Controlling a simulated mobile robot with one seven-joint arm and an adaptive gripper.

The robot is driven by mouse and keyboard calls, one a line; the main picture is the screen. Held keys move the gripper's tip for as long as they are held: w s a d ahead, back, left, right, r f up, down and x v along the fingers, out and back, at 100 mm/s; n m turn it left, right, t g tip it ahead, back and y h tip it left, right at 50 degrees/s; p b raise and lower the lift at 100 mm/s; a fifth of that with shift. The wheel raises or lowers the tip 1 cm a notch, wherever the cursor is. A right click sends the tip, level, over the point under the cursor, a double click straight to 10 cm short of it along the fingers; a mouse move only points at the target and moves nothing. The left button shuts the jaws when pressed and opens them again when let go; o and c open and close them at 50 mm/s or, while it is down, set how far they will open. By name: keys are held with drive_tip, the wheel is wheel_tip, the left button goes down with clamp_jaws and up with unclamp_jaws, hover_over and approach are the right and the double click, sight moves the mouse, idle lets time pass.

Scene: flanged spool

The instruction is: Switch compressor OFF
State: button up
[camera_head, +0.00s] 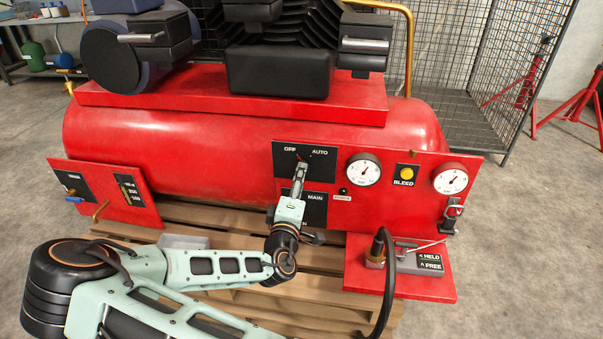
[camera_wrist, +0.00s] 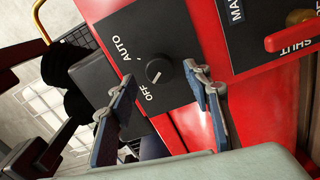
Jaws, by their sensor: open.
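The compressor's black OFF/AUTO switch panel (camera_head: 325,160) is on the red front plate; it also shows in the wrist view (camera_wrist: 175,25). Its round black knob (camera_wrist: 158,71) sits beside the words OFF and AUTO. A small light mark on the knob appears to face the OFF side, though it is tiny. My gripper (camera_head: 301,166) is at this panel and hides the knob in the head view. In the wrist view my gripper (camera_wrist: 160,74) is open, with one finger on either side of the knob. Both fingers look apart from it; the exact depth cannot be told.
The MAIN panel (camera_head: 315,210) lies just below, with a red-handled valve (camera_wrist: 290,38). Pressure gauges (camera_head: 363,170) and a yellow BLEED button (camera_head: 406,171) are to the right. A hose (camera_head: 388,270) rises from the red shelf (camera_head: 410,287). A wooden pallet (camera_head: 235,302) lies underneath.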

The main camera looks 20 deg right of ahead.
drive_tip(key=v, duration=0.7)
drive_tip(key=shift+s+a, duration=0.15)
drive_tip(key=shift+s, duration=0.15)
